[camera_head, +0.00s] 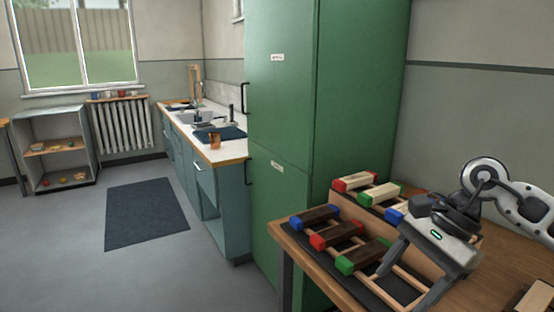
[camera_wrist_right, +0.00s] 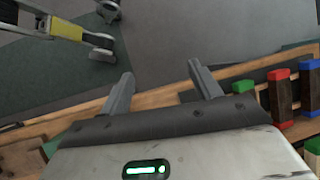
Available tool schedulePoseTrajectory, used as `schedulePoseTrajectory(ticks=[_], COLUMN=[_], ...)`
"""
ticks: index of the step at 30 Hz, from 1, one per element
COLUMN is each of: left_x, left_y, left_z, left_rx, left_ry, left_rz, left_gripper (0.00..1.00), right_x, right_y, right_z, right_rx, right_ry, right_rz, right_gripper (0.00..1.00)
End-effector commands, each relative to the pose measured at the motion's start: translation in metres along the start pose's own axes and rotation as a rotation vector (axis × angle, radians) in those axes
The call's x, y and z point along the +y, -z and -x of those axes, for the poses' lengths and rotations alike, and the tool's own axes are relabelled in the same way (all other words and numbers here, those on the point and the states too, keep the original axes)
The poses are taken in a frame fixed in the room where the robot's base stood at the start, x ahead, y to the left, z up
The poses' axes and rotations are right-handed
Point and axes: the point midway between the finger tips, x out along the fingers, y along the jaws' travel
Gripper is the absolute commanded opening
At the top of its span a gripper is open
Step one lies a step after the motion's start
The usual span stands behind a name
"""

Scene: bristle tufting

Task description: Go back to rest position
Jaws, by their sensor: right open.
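My right gripper (camera_head: 404,290) is open and empty above the right part of the wooden table (camera_head: 481,284). Its two spread fingers also show in the right wrist view (camera_wrist_right: 160,72), with nothing between them. Dark wooden blocks with a blue (camera_head: 315,217), red (camera_head: 337,234) and green (camera_head: 362,255) end lie in a row on a rack left of the gripper. Pale wooden blocks with a red (camera_head: 355,182) and green (camera_head: 379,194) end lie behind them, and a blue-ended one (camera_head: 396,211) is partly hidden by my right arm. My left gripper is not in view.
A tall green cabinet (camera_head: 285,110) stands close behind the table's left side. A counter with a sink (camera_head: 197,118), a dark floor mat (camera_head: 146,212) and a low open shelf (camera_head: 58,150) are farther left. A wooden piece (camera_head: 538,297) is at the bottom right corner.

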Motion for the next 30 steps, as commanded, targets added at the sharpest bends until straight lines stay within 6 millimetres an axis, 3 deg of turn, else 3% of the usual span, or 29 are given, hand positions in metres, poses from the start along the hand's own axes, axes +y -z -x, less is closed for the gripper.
schedulePoseTrajectory(ticks=[3,6,9,11,14,17,20,21,25,30], left_x=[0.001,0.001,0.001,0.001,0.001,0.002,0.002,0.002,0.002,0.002], left_y=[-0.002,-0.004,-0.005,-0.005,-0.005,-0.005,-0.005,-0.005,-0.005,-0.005], left_z=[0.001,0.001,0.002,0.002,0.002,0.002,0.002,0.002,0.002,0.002], left_rx=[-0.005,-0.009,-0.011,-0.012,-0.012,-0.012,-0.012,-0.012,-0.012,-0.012], left_ry=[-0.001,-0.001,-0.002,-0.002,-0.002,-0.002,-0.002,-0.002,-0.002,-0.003], left_rz=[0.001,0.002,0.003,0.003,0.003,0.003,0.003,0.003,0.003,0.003], left_gripper=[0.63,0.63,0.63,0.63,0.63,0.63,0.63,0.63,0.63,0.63], right_x=[-0.007,-0.014,-0.024,-0.032,-0.043,-0.045,-0.026,-0.011,0.046,0.108], right_y=[-0.050,-0.109,-0.153,-0.165,-0.157,-0.121,-0.070,-0.051,-0.010,0.004], right_z=[-0.048,-0.079,-0.087,-0.085,-0.084,-0.096,-0.131,-0.150,-0.207,-0.255], right_rx=[-0.273,-0.630,-1.008,-1.226,-1.567,-1.875,-2.142,1.979,1.503,1.155], right_ry=[0.031,0.050,0.032,0.003,-0.076,-0.186,-0.318,0.331,0.322,0.293], right_rz=[-0.104,-0.317,-0.629,-0.851,-1.267,-1.732,-2.238,2.165,1.848,1.571], right_gripper=[0.63,0.63,0.63,0.63,0.63,0.63,0.63,0.63,0.63,0.63])
